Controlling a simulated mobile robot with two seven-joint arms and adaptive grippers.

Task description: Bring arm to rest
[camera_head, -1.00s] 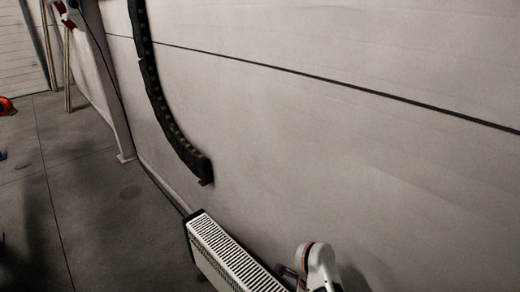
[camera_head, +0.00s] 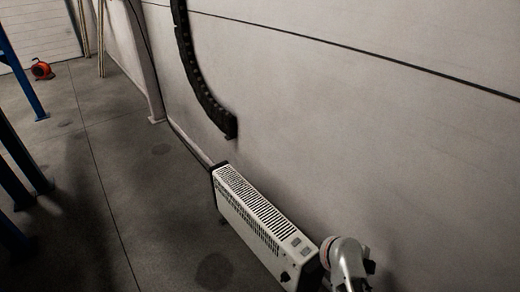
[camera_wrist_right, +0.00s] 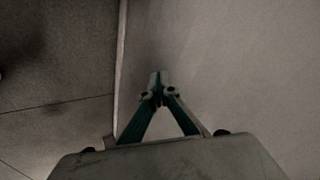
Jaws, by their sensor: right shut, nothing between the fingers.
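My right gripper (camera_wrist_right: 158,85) shows in the right wrist view with its two fingers brought together at the tips. Nothing is between them. Bare floor and a pale wall lie beyond it. Part of my right arm (camera_head: 345,262) shows at the bottom of the head view, by the end of a white heater. The right gripper itself cannot be made out there. My left gripper is in neither view.
The white heater (camera_head: 250,220) stands along the pale wall (camera_head: 370,140), close to my arm. A black cable chain (camera_head: 200,85) hangs on the wall. Blue posts (camera_head: 22,75) and an orange object (camera_head: 41,69) are at the left. The grey floor (camera_head: 130,190) between is clear.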

